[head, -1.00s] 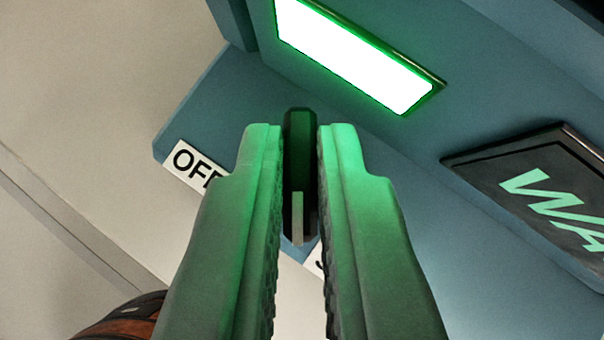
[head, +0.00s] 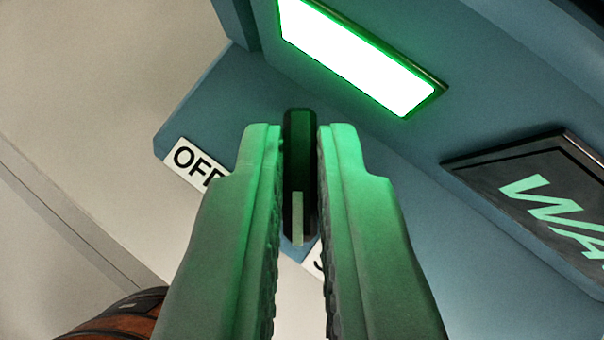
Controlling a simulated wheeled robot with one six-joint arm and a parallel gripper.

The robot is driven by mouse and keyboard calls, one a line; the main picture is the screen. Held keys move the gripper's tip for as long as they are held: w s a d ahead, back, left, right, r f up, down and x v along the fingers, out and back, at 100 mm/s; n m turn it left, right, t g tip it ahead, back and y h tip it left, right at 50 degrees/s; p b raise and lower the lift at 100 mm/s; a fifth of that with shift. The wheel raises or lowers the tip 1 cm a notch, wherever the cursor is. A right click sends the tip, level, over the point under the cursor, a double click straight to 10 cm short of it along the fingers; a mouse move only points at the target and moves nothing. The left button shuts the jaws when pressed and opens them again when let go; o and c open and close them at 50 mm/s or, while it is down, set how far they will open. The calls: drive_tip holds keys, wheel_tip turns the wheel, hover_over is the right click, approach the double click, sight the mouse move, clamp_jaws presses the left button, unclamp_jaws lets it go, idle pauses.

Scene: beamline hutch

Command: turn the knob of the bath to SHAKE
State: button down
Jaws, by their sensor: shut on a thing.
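The knob (head: 300,175) is a dark, narrow grip with a pale pointer line at its lower end. It sits on the blue-grey front of the bath (head: 215,110). My gripper (head: 300,160) is shut on the knob, one finger on each side. In the picture the pointer line points straight down. A white label (head: 188,165) starting "OF" shows left of the fingers, partly hidden by the left one. A second white label (head: 313,262) is mostly hidden behind the right finger, so its word cannot be read.
A bright lamp panel (head: 360,55) with a green rim is lit above the knob. A dark display (head: 545,190) with green letters starting "WA" is at the right, cut off by the edge. An orange-brown and black object (head: 120,318) shows at the bottom left. Pale surface (head: 90,90) fills the left.

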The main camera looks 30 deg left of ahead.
drive_tip(key=shift+f, duration=0.15)
drive_tip(key=c, duration=1.8)
unclamp_jaws()
drive_tip(key=shift+a, duration=0.1)
drive_tip(key=shift+o, duration=0.2)
drive_tip(key=v, duration=1.7)
drive_tip(key=shift+s, duration=0.2)
drive_tip(key=s+a+r+m+t+h, duration=0.1)
drive_tip(key=s+a+r+m+t, duration=0.1)
drive_tip(key=s, duration=0.7)
drive_tip(key=s+a+r+m+t+h, duration=0.2)
drive_tip(key=s+a+t, duration=0.1)
drive_tip(key=s, duration=0.6)
drive_tip(key=s+a+r+m+t+h, duration=0.2)
drive_tip(key=s+t, duration=0.3)
drive_tip(key=s, duration=0.5)
drive_tip(key=shift+a+r+m, duration=0.6)
drive_tip(key=shift+a+r, duration=0.05)
